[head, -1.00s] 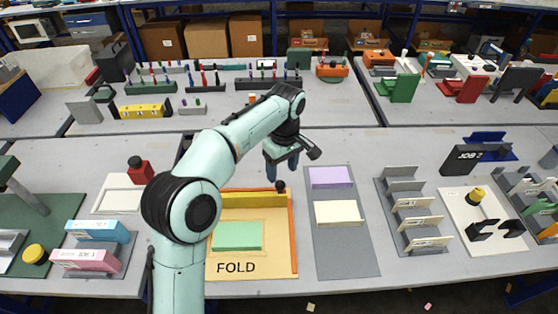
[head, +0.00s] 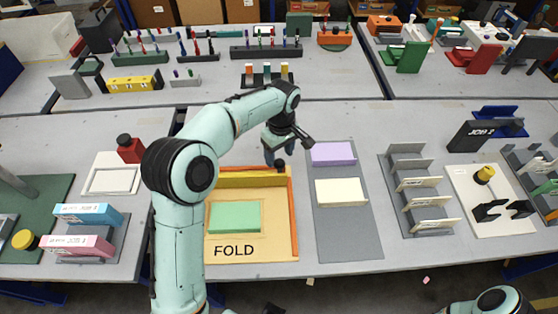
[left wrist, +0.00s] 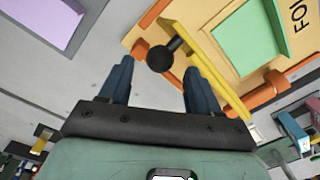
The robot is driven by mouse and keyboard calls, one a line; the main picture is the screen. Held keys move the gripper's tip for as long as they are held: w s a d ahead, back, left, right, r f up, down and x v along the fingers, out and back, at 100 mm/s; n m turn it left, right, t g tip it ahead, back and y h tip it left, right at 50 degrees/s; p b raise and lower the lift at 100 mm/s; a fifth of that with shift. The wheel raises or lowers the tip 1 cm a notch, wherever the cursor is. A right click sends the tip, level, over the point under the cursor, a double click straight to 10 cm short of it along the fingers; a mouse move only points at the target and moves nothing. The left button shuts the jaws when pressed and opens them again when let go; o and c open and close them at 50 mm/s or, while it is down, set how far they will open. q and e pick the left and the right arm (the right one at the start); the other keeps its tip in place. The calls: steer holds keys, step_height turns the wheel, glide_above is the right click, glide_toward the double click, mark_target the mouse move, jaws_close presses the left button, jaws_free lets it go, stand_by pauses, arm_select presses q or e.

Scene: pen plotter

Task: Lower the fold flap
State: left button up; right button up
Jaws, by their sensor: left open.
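The fold board (head: 280,235) is a tan plate marked FOLD with orange edging, on the near table. A green sheet or block (head: 235,216) lies on it. The yellow fold flap (head: 245,180) stands raised along the board's back edge, and a black knob (head: 281,166) is at its right end. My left gripper (head: 274,158) is just behind the knob. In the left wrist view the gripper (left wrist: 158,72) is open, with the knob (left wrist: 160,59) between its fingertips or just beyond them. I cannot tell whether they touch. The flap (left wrist: 205,65) runs behind the right finger.
Right of the board, a grey mat (head: 345,235) holds a purple block (head: 333,153) and a cream block (head: 341,192). A white frame (head: 113,174) and a red block (head: 130,149) stand to the left. A grey rack (head: 408,165) is further right.

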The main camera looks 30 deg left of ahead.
mark_target(279, 160)
arm_select(q)
steer(key=shift+f, duration=1.5)
steer(key=shift+c, duration=0.4)
